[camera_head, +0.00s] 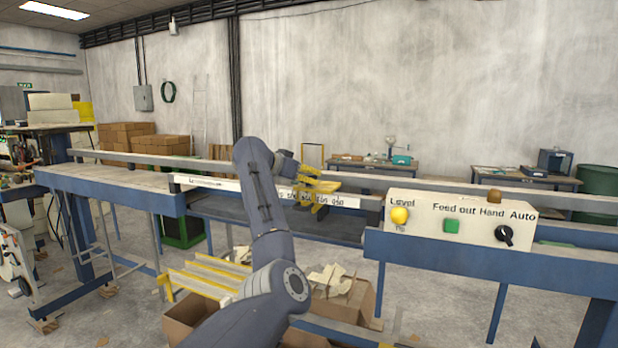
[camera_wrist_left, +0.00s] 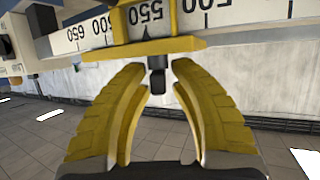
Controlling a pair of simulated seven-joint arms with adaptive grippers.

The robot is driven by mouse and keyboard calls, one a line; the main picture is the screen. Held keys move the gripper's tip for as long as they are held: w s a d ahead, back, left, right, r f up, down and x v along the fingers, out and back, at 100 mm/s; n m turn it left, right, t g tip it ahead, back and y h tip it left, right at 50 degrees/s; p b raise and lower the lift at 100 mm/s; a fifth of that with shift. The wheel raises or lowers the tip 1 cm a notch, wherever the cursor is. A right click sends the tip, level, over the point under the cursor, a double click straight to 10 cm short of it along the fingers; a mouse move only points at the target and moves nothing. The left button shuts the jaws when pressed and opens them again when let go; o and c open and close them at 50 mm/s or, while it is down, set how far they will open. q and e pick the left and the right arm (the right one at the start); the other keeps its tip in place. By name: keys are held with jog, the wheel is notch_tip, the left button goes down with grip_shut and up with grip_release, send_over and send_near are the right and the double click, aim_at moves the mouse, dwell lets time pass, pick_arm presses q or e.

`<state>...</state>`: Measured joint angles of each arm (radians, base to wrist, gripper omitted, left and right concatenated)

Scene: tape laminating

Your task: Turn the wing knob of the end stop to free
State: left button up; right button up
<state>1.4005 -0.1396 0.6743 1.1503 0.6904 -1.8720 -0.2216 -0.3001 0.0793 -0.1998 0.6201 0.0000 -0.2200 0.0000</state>
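The end stop is a yellow block and plate (camera_wrist_left: 140,48) on the white ruler (camera_wrist_left: 100,32), near the 550 mark in the left wrist view. Its small dark wing knob (camera_wrist_left: 157,76) hangs under the plate. My left gripper (camera_wrist_left: 158,88) has yellow fingers, open, with one tip on each side of the knob and a gap to it on both sides. In the head view my left gripper (camera_head: 318,194) is at the ruler (camera_head: 215,184), and it hides the knob. The turn position of the knob is hard to tell. My right gripper is not in view.
A control box (camera_head: 460,222) with a yellow lamp, a green button and a black switch stands on the blue bench frame to the right. Long rails (camera_head: 130,160) run behind the ruler. A carton with scraps (camera_head: 340,290) stands on the floor below.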

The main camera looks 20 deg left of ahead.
pick_arm(q)
grip_shut()
jog(key=shift+f+n+y, duration=0.15)
jog(key=shift+n+y, duration=0.35)
jog(key=shift+y, duration=0.1)
jog(key=n+t+y, duration=0.1)
jog(key=n+y, duration=0.2)
jog(key=y, duration=0.1)
jog(key=shift+n, duration=0.3)
jog(key=shift+o, duration=1.6)
grip_release()
